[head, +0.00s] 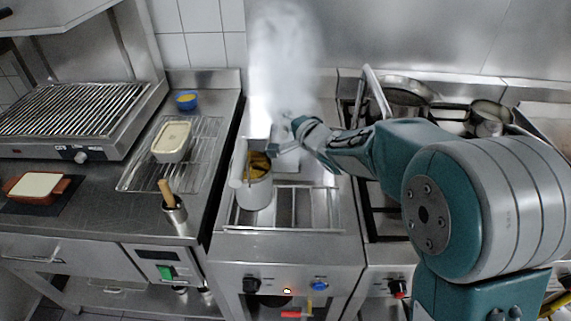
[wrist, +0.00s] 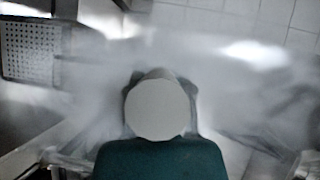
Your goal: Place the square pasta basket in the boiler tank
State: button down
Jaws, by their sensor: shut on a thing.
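The boiler tank (head: 309,209) is a steel well with dividers, in the middle of the head view. A pale basket (head: 256,192) with yellow contents stands upright at its left side; I cannot tell how deep it sits or whether it is square. A pale handle-like bar rises at its left. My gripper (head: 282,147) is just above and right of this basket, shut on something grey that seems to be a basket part. Steam and the gripper hide the grip.
Thick steam (head: 280,55) rises behind my gripper. A steel cup with a wooden-handled tool (head: 173,215) stands on the counter left of the tank. A wire rack holds a pale tub (head: 172,141). Pans (head: 403,98) stand on the stove at right, behind my arm.

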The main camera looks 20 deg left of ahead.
notch_tip(320, 180, down, 15)
jog(key=c, duration=0.5)
grip_release()
jog(key=shift+d, duration=0.1)
jog(key=v, duration=1.2)
jog(key=shift+r, duration=0.1)
